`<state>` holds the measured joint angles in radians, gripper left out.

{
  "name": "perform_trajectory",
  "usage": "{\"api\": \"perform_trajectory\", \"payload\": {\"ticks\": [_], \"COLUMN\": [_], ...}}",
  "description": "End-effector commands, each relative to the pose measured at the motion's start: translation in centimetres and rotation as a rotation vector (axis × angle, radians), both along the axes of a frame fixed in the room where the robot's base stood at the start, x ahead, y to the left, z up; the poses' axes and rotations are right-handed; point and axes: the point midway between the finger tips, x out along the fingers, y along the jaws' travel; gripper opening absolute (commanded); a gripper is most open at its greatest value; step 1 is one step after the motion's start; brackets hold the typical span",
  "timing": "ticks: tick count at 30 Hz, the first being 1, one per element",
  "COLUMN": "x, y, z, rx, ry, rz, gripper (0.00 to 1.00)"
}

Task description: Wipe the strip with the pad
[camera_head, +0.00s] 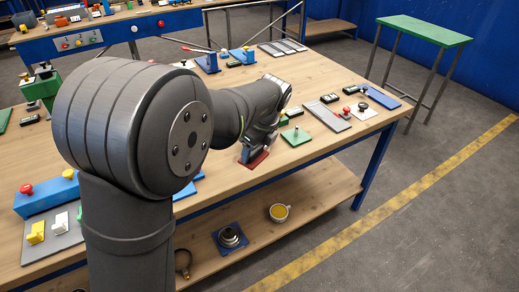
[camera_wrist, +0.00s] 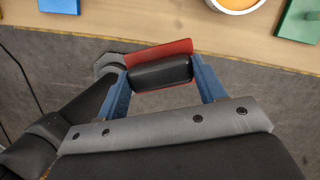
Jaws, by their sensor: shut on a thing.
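My gripper (camera_wrist: 163,80) is shut on the black cylindrical handle (camera_wrist: 160,73) of the pad, with one blue finger at each end of it. The pad's red plate (camera_wrist: 160,53) shows beyond the handle in the wrist view. In the head view the red plate (camera_head: 256,160) is at the front edge of the wooden bench (camera_head: 240,176), below my gripper (camera_head: 247,153). I cannot tell whether it touches the wood. I cannot tell which thing is the strip; a long grey plate (camera_head: 327,117) lies to the right on the bench. My arm hides the middle of the bench.
In the wrist view, a cup with orange contents (camera_wrist: 236,3) and a green plate (camera_wrist: 298,20) are near the top right. Blue, red and yellow fixtures crowd the left. Beyond the front edge is grey floor.

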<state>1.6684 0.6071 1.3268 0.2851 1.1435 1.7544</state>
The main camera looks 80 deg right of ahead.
Motion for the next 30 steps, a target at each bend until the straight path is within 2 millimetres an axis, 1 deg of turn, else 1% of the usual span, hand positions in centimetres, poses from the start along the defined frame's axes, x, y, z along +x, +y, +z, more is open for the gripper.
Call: {"api": "perform_trajectory", "payload": {"ticks": [15, 30], "x": [5.5, 10.8], "y": [-1.4, -2.1], "z": [-0.4, -0.7], "rx": [0.001, 0.002], "ry": [-0.001, 0.001], "rz": [1.004, 2.006], "gripper": [0.45, 0.45]}}
